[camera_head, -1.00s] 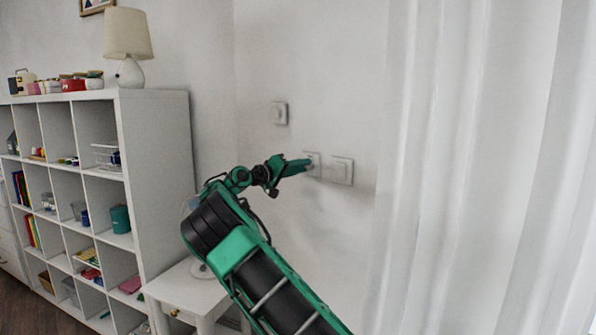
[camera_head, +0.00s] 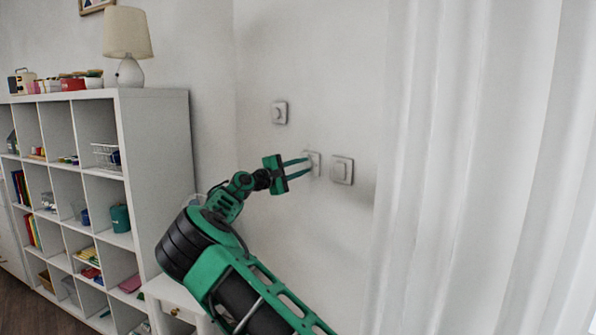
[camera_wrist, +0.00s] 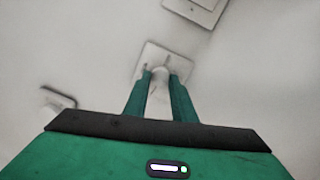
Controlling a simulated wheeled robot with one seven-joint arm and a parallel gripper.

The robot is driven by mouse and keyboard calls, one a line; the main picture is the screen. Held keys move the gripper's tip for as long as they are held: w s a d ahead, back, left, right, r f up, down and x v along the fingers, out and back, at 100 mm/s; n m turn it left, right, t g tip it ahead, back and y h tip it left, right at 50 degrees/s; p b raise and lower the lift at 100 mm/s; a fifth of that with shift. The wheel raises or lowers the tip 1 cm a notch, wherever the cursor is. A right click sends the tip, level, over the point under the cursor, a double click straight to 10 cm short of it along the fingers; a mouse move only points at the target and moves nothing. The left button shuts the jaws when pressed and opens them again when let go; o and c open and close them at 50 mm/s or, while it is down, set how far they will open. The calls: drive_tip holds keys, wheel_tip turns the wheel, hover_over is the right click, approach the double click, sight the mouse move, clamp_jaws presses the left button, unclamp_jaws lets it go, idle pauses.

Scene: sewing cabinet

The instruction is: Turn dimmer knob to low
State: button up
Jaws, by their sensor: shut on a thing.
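The dimmer knob (camera_wrist: 160,73) is a small, pale round knob on a square white wall plate (camera_wrist: 152,54). In the head view, this plate (camera_head: 316,158) is the middle one of three wall fittings. My green gripper (camera_head: 307,167) reaches it from the left. In the wrist view, the two fingers of my gripper (camera_wrist: 161,76) stand on either side of the knob and are shut on it. The fingertips partly cover the knob, and any setting mark on it is too small to read.
A square switch plate (camera_head: 342,170) sits just right of the knob, and another fitting (camera_head: 279,112) is higher up to the left. A white curtain (camera_head: 470,170) hangs at right. A white cube shelf (camera_head: 160,170) with a lamp (camera_head: 128,45) stands at left, beside a small white table (camera_head: 172,292).

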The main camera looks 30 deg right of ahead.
drive_tip(key=n, duration=0.4)
drive_tip(key=n+t, duration=0.1)
drive_tip(key=n, duration=0.1)
drive_tip(key=shift+f, duration=0.25)
drive_tip(key=n, duration=0.6)
drive_tip(key=shift+s+t+y, duration=0.15)
drive_tip(key=shift+t+y, duration=0.15)
drive_tip(key=n, duration=0.5)
drive_tip(key=shift+s+d+n+y, duration=0.1)
drive_tip(key=shift+n+y, duration=0.2)
drive_tip(key=shift+n, duration=0.1)
drive_tip(key=n, duration=0.4)
drive_tip(key=shift+n, duration=0.4)
drive_tip(key=shift+y, duration=0.3)
drive_tip(key=o, duration=1)
drive_tip(key=shift+d, duration=0.1)
drive_tip(key=shift+o, duration=0.3)
drive_tip(key=shift+r, duration=0.1)
